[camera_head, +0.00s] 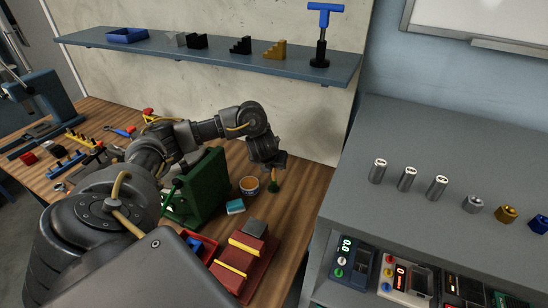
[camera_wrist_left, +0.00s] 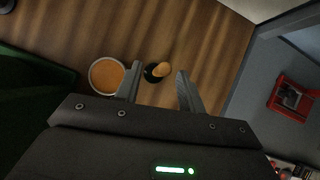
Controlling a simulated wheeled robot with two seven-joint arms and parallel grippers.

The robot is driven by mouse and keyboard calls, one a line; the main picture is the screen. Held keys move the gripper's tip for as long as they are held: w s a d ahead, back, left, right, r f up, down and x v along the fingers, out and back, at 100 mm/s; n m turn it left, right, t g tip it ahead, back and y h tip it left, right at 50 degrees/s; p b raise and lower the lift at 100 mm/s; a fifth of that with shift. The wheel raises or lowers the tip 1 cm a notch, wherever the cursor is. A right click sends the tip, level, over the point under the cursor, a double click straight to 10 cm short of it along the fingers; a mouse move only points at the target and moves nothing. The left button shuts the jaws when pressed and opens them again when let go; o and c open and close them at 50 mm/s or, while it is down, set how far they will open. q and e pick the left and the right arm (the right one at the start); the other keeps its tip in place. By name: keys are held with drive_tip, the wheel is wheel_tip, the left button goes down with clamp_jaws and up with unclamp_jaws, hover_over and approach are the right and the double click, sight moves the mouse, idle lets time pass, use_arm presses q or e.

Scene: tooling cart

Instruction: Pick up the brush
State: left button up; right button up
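The brush (camera_head: 273,186) appears as a small green piece standing on the wooden table, just below my left gripper (camera_head: 272,164) in the head view. In the left wrist view I look down on the brush (camera_wrist_left: 161,70), with a tan tip over a dark green round part. It lies between the two fingers of my left gripper (camera_wrist_left: 160,68) in that picture. The fingers are apart and do not touch it; how far below them it stands is hard to tell. My right gripper is not in view.
A round cup with orange contents (camera_head: 249,186) stands just left of the brush. A green case (camera_head: 205,185) and a teal block (camera_head: 235,207) are close by. A red tray with blocks (camera_head: 250,262) lies nearer. A grey cart (camera_head: 430,140) is to the right.

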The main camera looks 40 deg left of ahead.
sight(274, 174)
use_arm(q)
drive_tip(key=x, duration=0.4)
drive_tip(key=shift+w+a+f, duration=0.1)
drive_tip(key=shift+w+f, duration=0.15)
drive_tip(key=shift+s+r, duration=0.1)
clamp_jaws()
